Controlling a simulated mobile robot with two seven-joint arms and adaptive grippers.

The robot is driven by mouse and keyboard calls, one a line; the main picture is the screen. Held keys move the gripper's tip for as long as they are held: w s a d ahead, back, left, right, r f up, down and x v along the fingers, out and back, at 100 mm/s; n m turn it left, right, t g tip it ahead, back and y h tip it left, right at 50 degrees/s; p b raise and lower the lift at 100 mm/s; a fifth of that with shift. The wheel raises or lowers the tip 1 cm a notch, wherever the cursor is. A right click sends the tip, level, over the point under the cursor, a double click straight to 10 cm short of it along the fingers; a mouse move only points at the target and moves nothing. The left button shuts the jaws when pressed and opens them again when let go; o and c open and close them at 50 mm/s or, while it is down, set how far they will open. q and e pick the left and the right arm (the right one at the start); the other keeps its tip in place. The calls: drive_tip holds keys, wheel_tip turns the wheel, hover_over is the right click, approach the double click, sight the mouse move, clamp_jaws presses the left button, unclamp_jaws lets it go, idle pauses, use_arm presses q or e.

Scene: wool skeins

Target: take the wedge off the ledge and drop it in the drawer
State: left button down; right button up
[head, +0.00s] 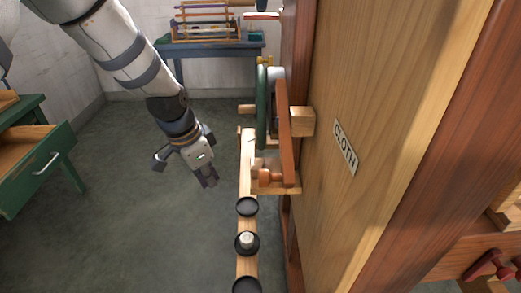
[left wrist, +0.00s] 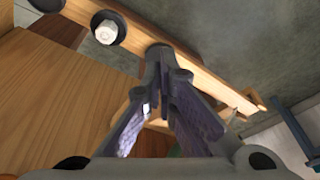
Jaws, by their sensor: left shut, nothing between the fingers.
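My left gripper (head: 207,179) hangs over the floor, left of the wooden rail and apart from it. In the left wrist view its fingers (left wrist: 165,65) meet at the tips with nothing between them. A small wooden ledge (head: 284,190) juts from the side of the tall wooden panel, right of the gripper. A small reddish-brown piece (head: 268,176) sits at this ledge; I cannot tell for sure that it is the wedge. The open drawer (head: 28,150), with a pale handle, sticks out of the green table at the far left. My right gripper is not in view.
The rail (head: 247,222) carries several black cups, one with a pale bolt-like piece (head: 246,240); it also shows in the left wrist view (left wrist: 200,75). The panel with a CLOTH label (head: 345,147) blocks the right. Open floor (head: 140,220) lies between rail and drawer.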

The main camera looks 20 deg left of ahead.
sight(255, 170)
use_arm(q)
drive_tip(key=shift+g, duration=0.3)
drive_tip(key=w+d, duration=0.2)
drive_tip(key=w, duration=0.1)
drive_tip(key=w+d+b, duration=0.1)
drive_tip(key=w+d, duration=0.1)
drive_tip(key=w, duration=0.1)
drive_tip(key=w+d+b, duration=0.1)
drive_tip(key=w+d, duration=0.1)
drive_tip(key=w, duration=0.2)
drive_tip(key=shift+d, duration=0.35)
drive_tip(key=shift+s+f, duration=0.15)
drive_tip(key=shift+f, duration=0.15)
drive_tip(key=shift+a+f, duration=0.1)
drive_tip(key=shift+f, duration=0.2)
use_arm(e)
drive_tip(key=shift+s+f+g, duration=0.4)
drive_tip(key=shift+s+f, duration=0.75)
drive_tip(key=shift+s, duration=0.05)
